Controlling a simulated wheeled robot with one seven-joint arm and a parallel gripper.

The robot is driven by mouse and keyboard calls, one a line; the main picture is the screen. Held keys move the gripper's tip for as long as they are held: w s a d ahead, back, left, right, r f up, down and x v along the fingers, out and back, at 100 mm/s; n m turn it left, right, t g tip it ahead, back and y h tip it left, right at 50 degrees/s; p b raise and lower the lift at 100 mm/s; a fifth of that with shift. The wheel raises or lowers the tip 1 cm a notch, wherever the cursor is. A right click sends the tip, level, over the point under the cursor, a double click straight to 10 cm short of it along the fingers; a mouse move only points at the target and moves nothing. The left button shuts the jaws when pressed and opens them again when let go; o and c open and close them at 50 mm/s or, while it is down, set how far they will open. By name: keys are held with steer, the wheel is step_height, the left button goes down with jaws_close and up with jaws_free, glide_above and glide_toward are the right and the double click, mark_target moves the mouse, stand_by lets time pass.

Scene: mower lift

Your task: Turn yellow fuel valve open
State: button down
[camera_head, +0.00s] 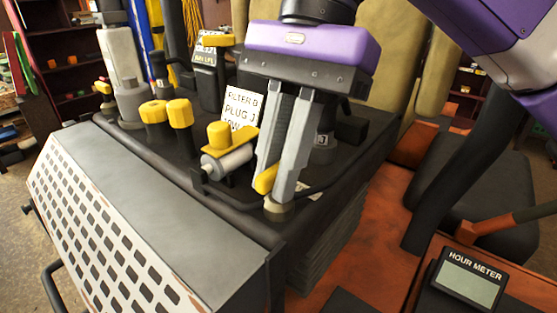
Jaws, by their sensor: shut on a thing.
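The yellow fuel valve handle (265,180) shows at the front right corner of the black engine deck, low on the left side of my fingers. A round pale metal base (278,207) sits just below it. My gripper (276,188), with a purple body and two grey fingers, points down from above and is shut on the yellow handle. The fingers hide part of the handle, so its full length and exact angle cannot be told.
Left of my fingers stand a grey cylinder with a yellow top (218,136), two yellow knobs (167,112) and a white label (241,108). A perforated grey panel (110,225) is in front. An hour meter (468,280) is at lower right.

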stand_by(0.4)
steer(key=c, duration=1.5)
jaws_free()
steer(key=shift+o, duration=0.2)
steer(key=v, duration=0.8)
steer(key=shift+f, duration=0.1)
